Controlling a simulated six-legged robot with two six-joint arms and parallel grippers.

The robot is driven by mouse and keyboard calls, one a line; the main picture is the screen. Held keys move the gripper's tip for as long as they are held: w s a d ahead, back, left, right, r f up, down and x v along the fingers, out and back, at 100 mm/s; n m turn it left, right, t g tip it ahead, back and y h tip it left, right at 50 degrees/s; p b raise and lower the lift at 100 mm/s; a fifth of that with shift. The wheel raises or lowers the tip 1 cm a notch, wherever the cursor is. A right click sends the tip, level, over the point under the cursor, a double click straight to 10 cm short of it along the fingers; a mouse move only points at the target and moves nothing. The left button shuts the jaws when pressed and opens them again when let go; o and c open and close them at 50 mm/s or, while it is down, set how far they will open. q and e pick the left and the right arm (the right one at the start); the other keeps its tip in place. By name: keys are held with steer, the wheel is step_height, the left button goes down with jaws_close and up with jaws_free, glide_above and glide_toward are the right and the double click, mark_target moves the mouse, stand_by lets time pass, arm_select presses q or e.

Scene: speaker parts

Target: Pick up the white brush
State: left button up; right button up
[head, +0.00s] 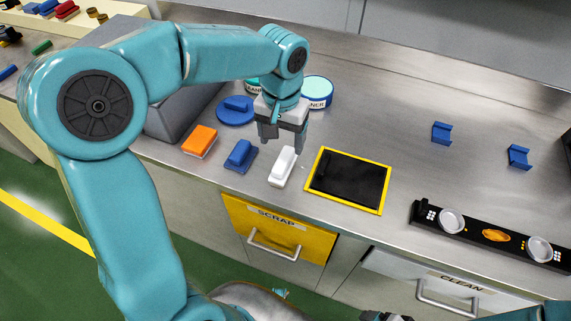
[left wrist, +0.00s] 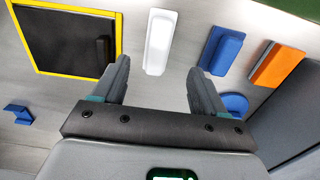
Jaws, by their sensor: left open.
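The white brush (head: 282,168) lies on the steel worktop, between a blue brush (head: 241,156) and the yellow-framed black mat (head: 346,181). My left gripper (head: 284,138) is open and empty, pointing down just behind and above the white brush. In the left wrist view the white brush (left wrist: 159,42) lies ahead of the fingertips, in line with the gap between the open fingers (left wrist: 160,66), and nothing is between them. A dark piece, likely my right gripper (head: 386,316), is cut off at the bottom edge of the head view; its jaws cannot be made out.
An orange-topped brush (head: 199,140) and a round blue piece (head: 236,110) lie to the left. Round labelled tubs (head: 317,92) stand behind the gripper. A black speaker bar (head: 490,235) and blue brackets (head: 442,133) are at right. The worktop between mat and brackets is clear.

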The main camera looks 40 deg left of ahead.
mark_target(283, 158)
arm_select(q)
steer(key=f, duration=0.3)
steer(key=shift+s+f, duration=0.25)
steer(key=shift+f, duration=0.15)
steer(key=f, duration=0.5)
steer(key=shift+w+d+f, duration=0.15)
steer(key=shift+d+f, duration=0.05)
steer(key=shift+f, duration=0.05)
steer(key=c, duration=1.1)
